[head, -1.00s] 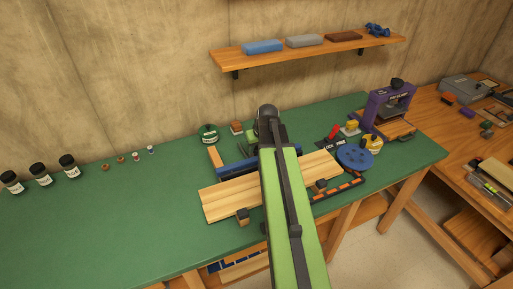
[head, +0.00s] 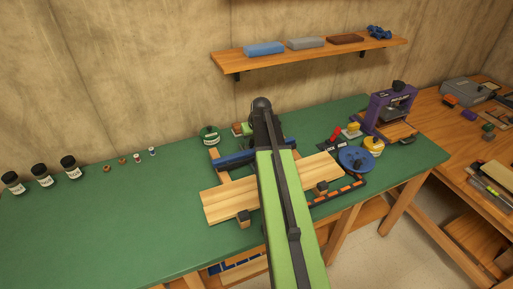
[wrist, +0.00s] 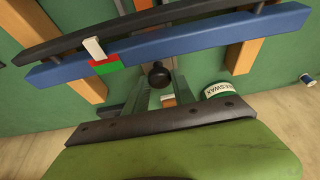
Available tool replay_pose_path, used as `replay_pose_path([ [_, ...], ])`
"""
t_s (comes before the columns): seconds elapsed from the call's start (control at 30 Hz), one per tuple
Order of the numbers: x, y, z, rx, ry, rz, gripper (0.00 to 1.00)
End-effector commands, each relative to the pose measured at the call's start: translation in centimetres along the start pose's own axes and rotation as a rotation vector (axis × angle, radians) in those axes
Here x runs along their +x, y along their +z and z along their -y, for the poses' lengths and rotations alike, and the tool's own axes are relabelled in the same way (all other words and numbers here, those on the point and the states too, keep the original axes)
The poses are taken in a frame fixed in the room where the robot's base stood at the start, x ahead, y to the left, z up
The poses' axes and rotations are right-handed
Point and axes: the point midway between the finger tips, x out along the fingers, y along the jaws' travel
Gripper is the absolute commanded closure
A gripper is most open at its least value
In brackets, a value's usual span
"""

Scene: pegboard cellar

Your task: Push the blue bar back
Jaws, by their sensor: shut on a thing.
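The blue bar (head: 232,161) lies across wooden rails behind a pale wooden board (head: 235,200). My arm hides its middle in the head view. In the wrist view the blue bar (wrist: 200,42) runs across the picture beside a dark bar (wrist: 165,18). A red and green mark (wrist: 106,66) sits on it, with a white pointer (wrist: 94,49) reaching to the mark. My gripper (wrist: 160,88) is shut on a black knob (wrist: 158,72) beside the blue bar. My arm hides the fingertips in the head view.
A green beeswax tin (head: 209,135) stands close behind the bar, and shows beside my gripper in the wrist view (wrist: 222,90). A blue disc (head: 356,158) and a purple press (head: 390,108) are at right.

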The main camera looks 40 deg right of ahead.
Motion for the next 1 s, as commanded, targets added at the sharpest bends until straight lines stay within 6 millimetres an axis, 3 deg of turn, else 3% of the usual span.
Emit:
replay_pose_path([
  [0.07,0.4,-1.0,0.0,0.0,-0.001,0.001,1.0],
  [0.33,0.4,-0.8,0.0,0.0,-0.001,0.004,1.0],
  [0.37,0.4,-0.8,0.0,0.0,-0.001,0.004,0.66],
  [0.5,0.4,-0.8,0.0,0.0,-0.001,0.003,0.49],
  [0.83,0.1,-0.8,0.0,0.0,-0.001,0.003,0.49],
  [1.0,-1.6,-0.9,0.0,0.001,0.0,0.003,0.49],
])
